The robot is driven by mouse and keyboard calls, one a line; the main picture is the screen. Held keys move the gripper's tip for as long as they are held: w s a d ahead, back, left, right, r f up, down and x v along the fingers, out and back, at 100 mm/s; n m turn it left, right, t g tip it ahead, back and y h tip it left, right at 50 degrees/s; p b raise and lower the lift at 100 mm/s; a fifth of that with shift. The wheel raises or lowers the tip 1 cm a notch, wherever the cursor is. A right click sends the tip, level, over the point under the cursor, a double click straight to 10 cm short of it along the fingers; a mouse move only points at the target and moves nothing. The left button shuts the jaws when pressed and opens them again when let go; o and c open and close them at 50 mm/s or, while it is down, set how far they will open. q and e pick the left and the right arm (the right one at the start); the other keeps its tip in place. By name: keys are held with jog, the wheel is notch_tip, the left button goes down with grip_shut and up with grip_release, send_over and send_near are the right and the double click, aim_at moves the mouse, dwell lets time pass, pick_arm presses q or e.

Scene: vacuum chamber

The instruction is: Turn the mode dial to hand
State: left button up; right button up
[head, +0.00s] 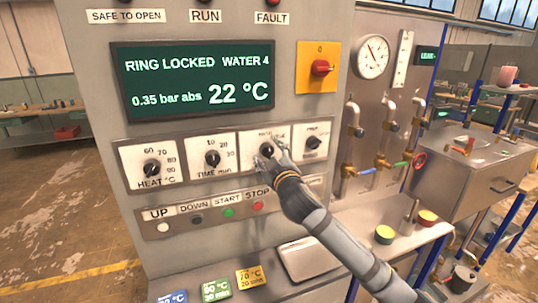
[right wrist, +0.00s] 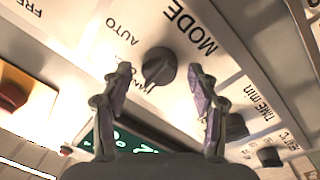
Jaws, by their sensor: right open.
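The black mode dial (head: 266,150) sits on a white plate, third in the row of knobs on the grey control panel. In the right wrist view the dial (right wrist: 158,67) shows close up, with the words MODE and AUTO readable beside it and another label partly covered by the knob. My right gripper (head: 268,160) is at the dial, its fingers open. In the right wrist view the two fingers of this gripper (right wrist: 160,80) stand apart on either side of the dial, with no clear contact. My left gripper is not in view.
The heat knob (head: 152,168) and time knob (head: 212,158) are to the left, another knob (head: 313,142) to the right. A button row with a red stop button (head: 258,206) lies below. A red switch on a yellow plate (head: 318,68) and the green display (head: 195,80) are above.

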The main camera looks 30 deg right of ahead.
notch_tip(320, 180, up, 10)
jog(key=shift+r, duration=0.1)
dwell(0.4)
jog(key=shift+f, duration=0.2)
